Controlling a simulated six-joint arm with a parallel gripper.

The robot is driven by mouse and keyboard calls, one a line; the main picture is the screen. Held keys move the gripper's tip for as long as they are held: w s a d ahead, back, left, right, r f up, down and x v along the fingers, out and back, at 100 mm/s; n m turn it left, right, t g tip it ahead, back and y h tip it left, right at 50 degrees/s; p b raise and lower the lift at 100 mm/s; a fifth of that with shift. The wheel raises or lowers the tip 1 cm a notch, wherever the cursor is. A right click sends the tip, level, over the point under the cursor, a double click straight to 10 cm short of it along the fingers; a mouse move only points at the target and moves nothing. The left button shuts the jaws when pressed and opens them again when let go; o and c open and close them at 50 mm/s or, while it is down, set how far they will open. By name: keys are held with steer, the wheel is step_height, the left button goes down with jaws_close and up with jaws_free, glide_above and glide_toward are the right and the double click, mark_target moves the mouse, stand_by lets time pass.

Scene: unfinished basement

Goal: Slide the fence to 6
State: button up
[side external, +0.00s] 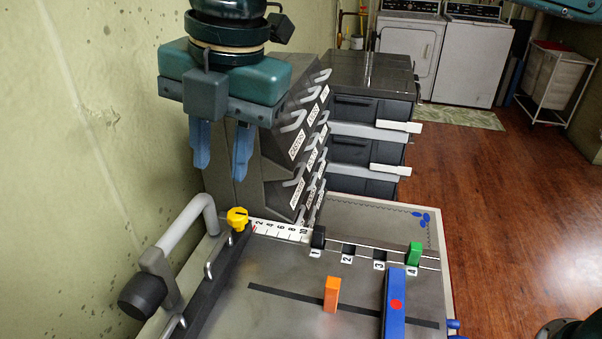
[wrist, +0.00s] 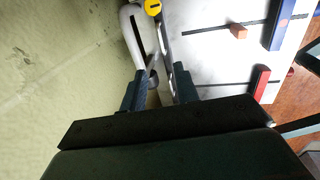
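The fence (side external: 228,262) is a long dark bar at the left side of the grey work table, with a yellow knob (side external: 238,219) at its far end. A white scale (side external: 282,231) marked 2 to 10 runs to the right from the knob. The fence's far end is at the low end of the scale, left of the 2. My gripper (side external: 221,165) is open and empty, above and behind the knob, with its fingers pointing down. In the wrist view the yellow knob (wrist: 153,7) is at the top edge, beyond my open fingers (wrist: 156,88).
A grey curved handle with a black grip (side external: 145,292) stands left of the fence. An orange block (side external: 332,294), a blue bar (side external: 395,310) and a green block (side external: 414,253) on a numbered rail are to the right.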

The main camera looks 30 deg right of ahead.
mark_target(219, 245)
steer(key=f, duration=0.4)
steer(key=w+a+f, duration=0.1)
steer(key=f, duration=0.4)
steer(key=w+a+f, duration=0.1)
steer(key=f, duration=0.3)
steer(key=shift+f, duration=0.2)
jaws_close()
steer(key=shift+d, duration=0.1)
